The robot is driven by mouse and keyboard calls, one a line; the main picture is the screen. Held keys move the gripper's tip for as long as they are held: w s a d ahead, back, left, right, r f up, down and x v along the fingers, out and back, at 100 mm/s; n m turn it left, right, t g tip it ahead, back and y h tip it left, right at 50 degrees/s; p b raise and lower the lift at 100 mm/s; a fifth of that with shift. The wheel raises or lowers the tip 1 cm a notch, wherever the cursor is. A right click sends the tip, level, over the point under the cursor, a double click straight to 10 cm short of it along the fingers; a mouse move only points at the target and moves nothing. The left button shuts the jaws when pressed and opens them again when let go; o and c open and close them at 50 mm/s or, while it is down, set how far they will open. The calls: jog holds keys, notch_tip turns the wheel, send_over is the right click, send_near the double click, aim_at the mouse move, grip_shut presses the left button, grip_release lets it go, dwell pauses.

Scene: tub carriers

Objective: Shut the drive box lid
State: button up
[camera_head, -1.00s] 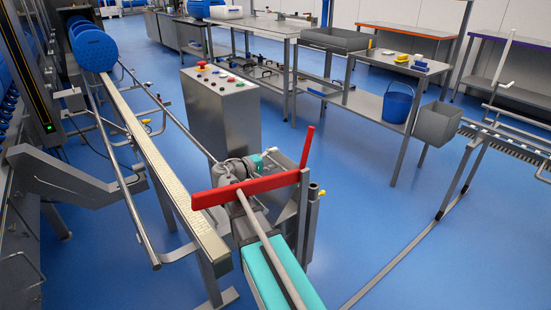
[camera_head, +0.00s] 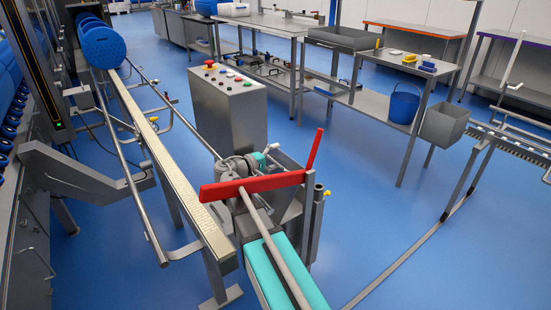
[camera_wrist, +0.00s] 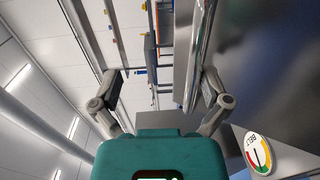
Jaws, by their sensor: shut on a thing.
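My gripper (camera_head: 258,159), grey with a teal body, is low behind the red bar, beside a steel box. In the wrist view, its fingers (camera_wrist: 160,88) stand apart on either side of the teal body. A polished steel edge (camera_wrist: 196,45), seemingly the drive box lid, runs upright close to the right finger. I take the gripper as shut on it, though the contact is not clearly seen. A steel face with a round BELT dial (camera_wrist: 258,152) is at lower right in that view. The lid is mostly hidden in the head view.
A red bar (camera_head: 250,186) crosses in front of the gripper, with a red upright piece (camera_head: 314,149) to its right. A long rail (camera_head: 170,175) runs on the left. A control cabinet (camera_head: 228,108) stands behind. Blue floor (camera_head: 385,215) is open to the right.

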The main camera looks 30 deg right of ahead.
aim_at(284, 161)
jog(key=shift+w+f, duration=0.1)
jog(key=shift+f, duration=0.05)
jog(key=c, duration=0.4)
jog(key=shift+f+b, duration=0.55)
jog(key=shift+b, duration=0.2)
jog(key=c, duration=0.4)
jog(key=shift+f+b, duration=0.3)
grip_shut()
jog(key=shift+f+b, duration=0.7)
jog(key=shift+b, duration=0.05)
jog(key=s+a+b, duration=0.1)
jog(key=a, duration=0.7)
jog(key=s+a+h, duration=0.1)
jog(key=s+a, duration=0.1)
jog(key=a, duration=0.6)
jog(key=shift+s+a+b, duration=0.2)
jog(key=shift+s+b, duration=0.1)
jog(key=shift+b, duration=0.1)
jog(key=shift+f, duration=0.1)
